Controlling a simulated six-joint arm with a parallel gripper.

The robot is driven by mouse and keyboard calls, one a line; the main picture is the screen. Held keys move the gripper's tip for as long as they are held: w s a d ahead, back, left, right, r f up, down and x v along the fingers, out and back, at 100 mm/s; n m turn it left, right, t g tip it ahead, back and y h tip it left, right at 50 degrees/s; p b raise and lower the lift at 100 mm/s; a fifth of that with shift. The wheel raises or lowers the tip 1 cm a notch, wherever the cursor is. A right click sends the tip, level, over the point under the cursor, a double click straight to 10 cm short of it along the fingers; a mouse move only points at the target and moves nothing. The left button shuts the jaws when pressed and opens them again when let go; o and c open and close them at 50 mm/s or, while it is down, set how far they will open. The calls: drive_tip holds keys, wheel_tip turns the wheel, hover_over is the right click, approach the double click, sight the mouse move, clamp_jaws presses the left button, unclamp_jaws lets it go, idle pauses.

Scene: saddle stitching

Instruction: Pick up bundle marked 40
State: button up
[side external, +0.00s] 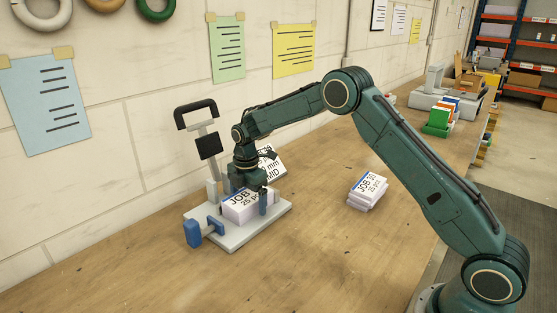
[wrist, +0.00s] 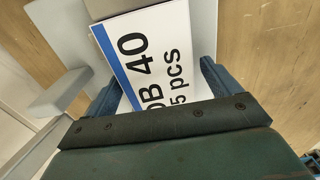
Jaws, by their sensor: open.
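The bundle marked 40 (wrist: 150,55) is a white stack with a blue stripe and the print "JOB 40, 25 pcs". In the side view the bundle (side external: 238,208) lies on the grey base plate of the stapling stand. My gripper (side external: 248,192) is over it, pointing down. In the wrist view my gripper (wrist: 160,78) is open, with one blue finger along each side of the bundle. I cannot tell whether the fingers touch it. Part of the bundle is hidden behind my gripper.
A second bundle (side external: 368,190) lies on the open bench to the right. The stapling stand (side external: 208,145) has a black handle and a blue clamp-like part (side external: 195,234) at its front left. The front bench is clear.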

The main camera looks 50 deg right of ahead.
sight(248, 196)
drive_tip(key=shift+c, duration=0.2)
drive_tip(key=c, duration=1.3)
drive_tip(key=shift+r, duration=0.2)
wheel_tip(248, 196, up, 20)
drive_tip(key=shift+f, duration=0.15)
idle(0.3)
